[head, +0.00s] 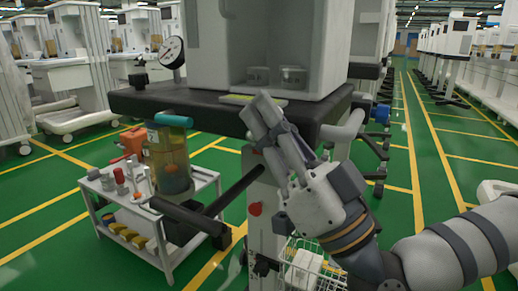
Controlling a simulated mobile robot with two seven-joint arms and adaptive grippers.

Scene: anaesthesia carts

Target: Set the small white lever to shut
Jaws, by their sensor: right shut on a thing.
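My right gripper (262,108) reaches in from the lower right, its fingers pointing up and left to the front edge of the dark cart top (215,112). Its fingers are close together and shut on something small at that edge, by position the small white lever. The lever itself is hidden by the fingers, so I cannot tell its setting. The anaesthesia cart's pale grey housing (212,45) stands just behind the fingertips. My left gripper is not in view.
A canister with a teal lid (172,145) and a black tube (235,188) are left of the gripper. A low white side table (205,181) holds several small items. A wire basket (305,262) hangs below my wrist.

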